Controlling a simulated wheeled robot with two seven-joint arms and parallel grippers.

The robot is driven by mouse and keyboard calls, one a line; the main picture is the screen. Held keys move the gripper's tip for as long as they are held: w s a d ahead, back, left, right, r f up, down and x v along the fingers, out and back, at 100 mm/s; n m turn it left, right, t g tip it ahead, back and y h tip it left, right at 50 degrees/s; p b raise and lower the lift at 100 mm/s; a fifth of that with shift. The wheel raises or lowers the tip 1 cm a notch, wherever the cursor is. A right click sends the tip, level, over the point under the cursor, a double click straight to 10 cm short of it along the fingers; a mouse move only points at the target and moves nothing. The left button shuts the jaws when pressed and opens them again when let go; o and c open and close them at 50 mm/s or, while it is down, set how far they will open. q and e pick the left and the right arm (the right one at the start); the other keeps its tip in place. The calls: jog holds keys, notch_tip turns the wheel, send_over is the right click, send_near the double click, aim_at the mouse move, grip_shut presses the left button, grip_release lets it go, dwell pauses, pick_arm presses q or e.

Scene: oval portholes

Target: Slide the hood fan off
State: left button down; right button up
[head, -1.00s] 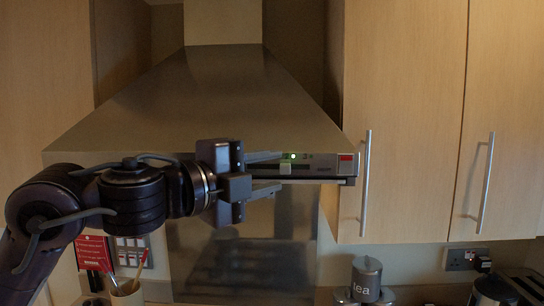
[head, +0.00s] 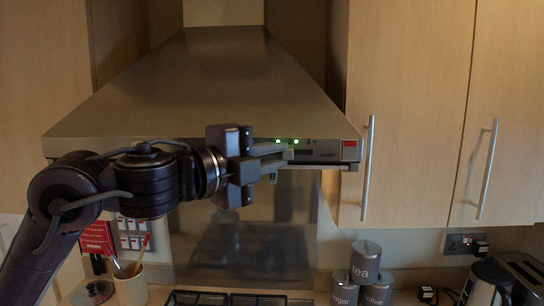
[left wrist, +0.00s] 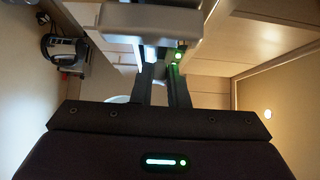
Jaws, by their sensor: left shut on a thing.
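The steel cooker hood (head: 215,95) fills the upper middle of the head view, with a control strip along its front edge. Two green lights (head: 295,141) glow on the strip. The small pale slider knob (head: 288,154) shows just beyond my left fingertips. My left gripper (head: 278,163) comes in from the left and is shut on the knob, its fingers hiding part of it. In the left wrist view the two fingers (left wrist: 160,85) reach up to the strip, and a green light (left wrist: 178,56) shows by the right finger. My right gripper is not in view.
Wall cupboards with long bar handles (head: 368,168) stand close on the right of the hood. Below are a hob (head: 240,299), grey canisters (head: 366,262), a kettle (head: 488,285) and a utensil pot (head: 130,288).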

pick_arm(q)
jog(key=a, duration=0.3)
jog(key=shift+a+b, duration=0.15)
jog(key=shift+b, duration=0.2)
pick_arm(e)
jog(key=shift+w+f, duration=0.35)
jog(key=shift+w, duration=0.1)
pick_arm(q)
jog(key=c, duration=1.4)
grip_release()
